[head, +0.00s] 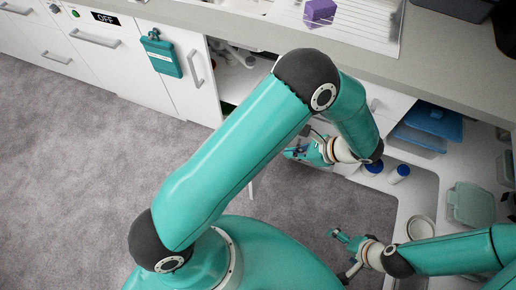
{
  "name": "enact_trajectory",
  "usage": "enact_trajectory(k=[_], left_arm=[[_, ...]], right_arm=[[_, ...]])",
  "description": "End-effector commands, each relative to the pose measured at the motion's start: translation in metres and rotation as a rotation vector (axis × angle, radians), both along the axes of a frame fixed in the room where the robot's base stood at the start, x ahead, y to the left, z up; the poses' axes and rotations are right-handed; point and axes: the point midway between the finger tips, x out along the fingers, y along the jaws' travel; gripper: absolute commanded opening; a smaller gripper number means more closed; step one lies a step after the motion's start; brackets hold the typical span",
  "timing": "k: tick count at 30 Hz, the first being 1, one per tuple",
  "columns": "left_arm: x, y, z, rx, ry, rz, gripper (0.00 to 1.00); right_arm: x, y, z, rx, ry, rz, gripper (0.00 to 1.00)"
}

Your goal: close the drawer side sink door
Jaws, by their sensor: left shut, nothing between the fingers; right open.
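The sink cabinet under the counter is open at the front, and its dark opening (234,84) shows left of my raised arm. A narrow white edge (252,187) shows below that arm; it may belong to the open sink door, whose face is mostly hidden behind the arm. My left gripper (296,154) is shut and empty, in front of the cabinets beside the pulled-out drawer (424,176). I cannot tell whether it touches the door. My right gripper (340,254) is open and empty, low over the carpet near the drawer's front.
The drawer holds blue-capped containers (399,174), a round dish (421,228), a green box (470,204) and a blue-lidded box (432,122). A teal towel (163,56) hangs on a shut white front to the left. A purple block (319,12) is on the sink top.

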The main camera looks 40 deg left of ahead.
Motion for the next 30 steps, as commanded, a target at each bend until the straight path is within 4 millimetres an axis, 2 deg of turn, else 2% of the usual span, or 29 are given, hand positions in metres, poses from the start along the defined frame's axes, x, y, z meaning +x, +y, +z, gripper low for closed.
enact_trajectory(k=[5,15,22,30], left_arm=[[-0.006,0.019,-0.018,-0.001,0.007,0.004,0.00],[-0.019,0.066,-0.067,-0.003,0.009,0.007,0.00],[-0.024,0.095,-0.064,-0.004,0.004,0.008,0.00],[-0.026,0.103,-0.066,-0.004,0.003,0.005,0.00]], right_arm=[[0.000,0.000,0.007,0.000,0.000,0.000,1.00],[0.000,0.000,0.022,0.000,0.000,0.000,1.00],[0.000,0.000,0.035,0.000,0.000,0.000,1.00],[0.000,0.000,0.036,0.000,0.000,0.000,1.00]])
